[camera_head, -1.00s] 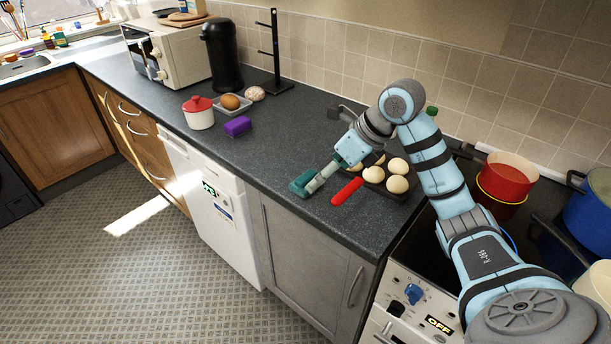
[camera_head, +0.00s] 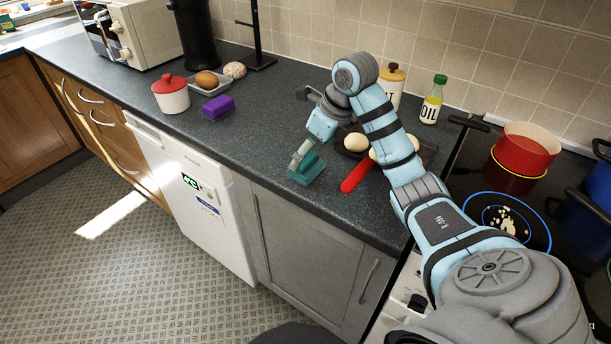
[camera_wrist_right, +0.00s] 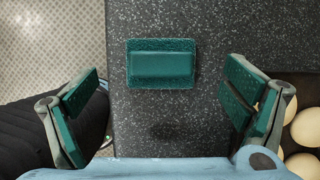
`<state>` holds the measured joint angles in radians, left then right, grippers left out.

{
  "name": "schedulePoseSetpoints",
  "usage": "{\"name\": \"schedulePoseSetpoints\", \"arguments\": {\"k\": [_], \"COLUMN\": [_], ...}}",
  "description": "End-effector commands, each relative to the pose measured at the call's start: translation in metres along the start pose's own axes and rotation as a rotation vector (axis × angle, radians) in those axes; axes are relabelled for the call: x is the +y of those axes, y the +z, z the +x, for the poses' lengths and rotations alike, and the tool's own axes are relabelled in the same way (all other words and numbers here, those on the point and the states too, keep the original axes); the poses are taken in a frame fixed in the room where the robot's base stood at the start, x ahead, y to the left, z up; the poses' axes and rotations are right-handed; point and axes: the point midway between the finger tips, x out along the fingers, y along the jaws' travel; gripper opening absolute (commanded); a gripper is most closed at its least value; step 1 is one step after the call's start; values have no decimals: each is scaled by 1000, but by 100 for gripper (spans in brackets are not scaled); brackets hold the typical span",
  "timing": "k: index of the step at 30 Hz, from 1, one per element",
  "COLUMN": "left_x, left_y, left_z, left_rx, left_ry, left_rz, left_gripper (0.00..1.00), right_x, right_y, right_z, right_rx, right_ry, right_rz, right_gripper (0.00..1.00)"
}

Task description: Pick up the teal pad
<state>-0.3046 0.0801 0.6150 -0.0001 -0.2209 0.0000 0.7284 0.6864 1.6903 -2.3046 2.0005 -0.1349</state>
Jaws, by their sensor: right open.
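The teal pad (camera_wrist_right: 160,63) lies on the dark counter near its front edge. In the wrist view it is a rectangle with a raised bar along its middle. In the head view the teal pad (camera_head: 308,172) is partly hidden by my right gripper (camera_head: 301,152), which is just above it. In the wrist view my right gripper (camera_wrist_right: 160,92) is open and empty, with teal-faced fingers to either side. The pad shows between them, toward the top of the picture. My left gripper is not in view.
A red object (camera_head: 356,176) lies close to the right of the pad, beside round pale items (camera_head: 356,142) on a dark tray. A purple block (camera_head: 218,106) and a red-lidded pot (camera_head: 171,96) stand left. An oil bottle (camera_head: 432,101) and red pan (camera_head: 525,152) are right.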

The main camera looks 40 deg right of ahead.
Motion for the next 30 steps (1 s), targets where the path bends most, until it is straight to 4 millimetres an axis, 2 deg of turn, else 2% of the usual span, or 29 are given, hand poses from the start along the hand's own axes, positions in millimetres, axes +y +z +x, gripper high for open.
{"name": "schedulePoseSetpoints", "arguments": {"k": [1, 6, 12, 21, 22, 30], "left_x": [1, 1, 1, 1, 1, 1], "left_y": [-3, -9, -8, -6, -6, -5], "left_z": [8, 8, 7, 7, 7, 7], "left_rx": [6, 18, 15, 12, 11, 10], "left_ry": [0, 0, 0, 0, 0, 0], "left_rz": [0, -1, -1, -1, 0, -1], "left_gripper": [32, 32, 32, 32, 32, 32], "right_x": [0, -1, -1, -1, -1, -1], "right_y": [-2, -1, 0, 0, 0, 1], "right_z": [12, 40, 42, 42, 42, 40], "right_rx": [1, 1, 0, 0, 0, 0], "right_ry": [4, 4, 2, 2, 2, 3], "right_rz": [0, -2, -2, -3, -3, -3], "right_gripper": [94, 94, 94, 46, 43, 43]}}
